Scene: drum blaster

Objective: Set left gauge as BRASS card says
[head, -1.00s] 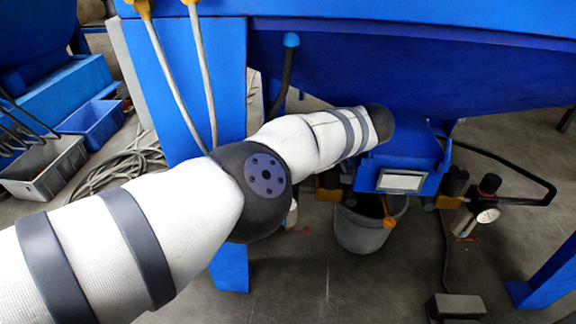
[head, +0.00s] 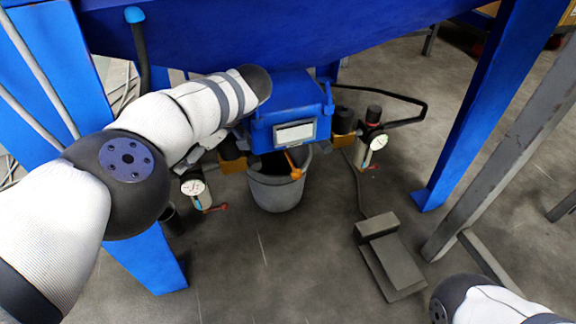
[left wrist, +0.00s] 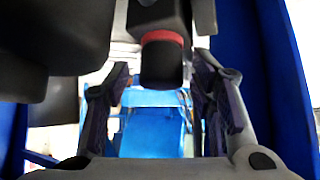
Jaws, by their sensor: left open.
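The left gauge (head: 193,188) has a round white dial and hangs below my left forearm, left of the grey bucket. Its needle is too small to read. My left gripper (left wrist: 161,85) is open in the left wrist view, with one finger on each side of a black knob (left wrist: 163,62) with a red ring. I cannot tell whether the fingers touch it. In the head view the gripper is mostly hidden by my arm, close above the left gauge. I see no readable BRASS card. My right gripper is out of view.
A similar right gauge (head: 378,142) with a black knob stands beyond the bucket (head: 276,187). A blue box with a white panel (head: 294,133) is between them, its text unreadable. A grey pedal (head: 388,255) lies on the floor. Blue legs (head: 490,110) flank the space.

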